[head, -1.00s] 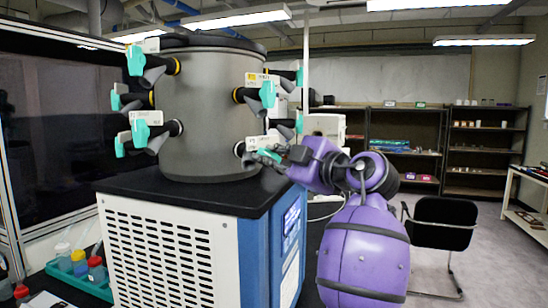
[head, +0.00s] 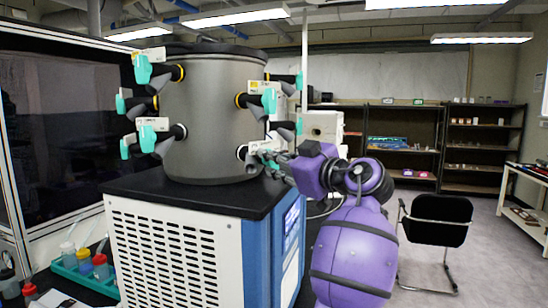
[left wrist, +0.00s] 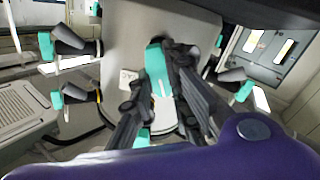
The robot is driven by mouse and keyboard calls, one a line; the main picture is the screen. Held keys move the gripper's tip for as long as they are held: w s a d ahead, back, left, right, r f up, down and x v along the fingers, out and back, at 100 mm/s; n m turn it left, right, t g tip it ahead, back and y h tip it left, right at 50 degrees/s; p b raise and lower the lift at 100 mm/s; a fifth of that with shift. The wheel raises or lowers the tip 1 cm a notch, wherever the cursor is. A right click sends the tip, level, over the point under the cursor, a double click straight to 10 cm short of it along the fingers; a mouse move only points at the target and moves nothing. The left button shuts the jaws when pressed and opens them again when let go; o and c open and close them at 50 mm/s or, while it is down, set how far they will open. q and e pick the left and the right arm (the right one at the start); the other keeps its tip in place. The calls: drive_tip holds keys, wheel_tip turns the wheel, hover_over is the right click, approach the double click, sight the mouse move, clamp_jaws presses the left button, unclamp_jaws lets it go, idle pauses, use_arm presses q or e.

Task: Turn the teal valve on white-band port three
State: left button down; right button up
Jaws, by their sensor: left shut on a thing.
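The grey drum (head: 215,120) carries several side ports with teal valves and white tags. Upper ports have yellow bands. The lower front-right port (head: 243,153) has a whitish band and a white tag. My left gripper (head: 273,164) is at this port, its fingers shut around the teal valve, which is mostly hidden in the head view. In the left wrist view the teal valve (left wrist: 155,65) lies between the dark fingers of my left gripper (left wrist: 158,82). I cannot read the port's number. My right gripper is out of view.
The drum stands on a white and blue cabinet with a black top (head: 150,185). Other teal valves (head: 269,100) stick out above the gripped one. A teal rack of bottles (head: 85,270) is at lower left. A black chair (head: 438,220) and shelves stand behind on the right.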

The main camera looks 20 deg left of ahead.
use_arm(q)
drive_tip(key=shift+r+m+p, duration=0.25)
drive_tip(key=shift+m+p, duration=0.15)
drive_tip(key=shift+m, duration=1.7)
drive_tip(key=shift+f+m, duration=0.1)
drive_tip(key=shift+m, duration=0.2)
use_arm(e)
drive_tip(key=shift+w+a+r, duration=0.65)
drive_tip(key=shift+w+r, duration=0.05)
use_arm(q)
drive_tip(key=shift+p, duration=0.3)
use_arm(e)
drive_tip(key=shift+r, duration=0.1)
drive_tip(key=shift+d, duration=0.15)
use_arm(q)
drive_tip(key=c, duration=1.7)
unclamp_jaws()
drive_tip(key=shift+f, duration=0.1)
drive_tip(key=shift+d, duration=0.15)
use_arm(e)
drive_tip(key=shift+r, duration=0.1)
use_arm(q)
drive_tip(key=v, duration=1.2)
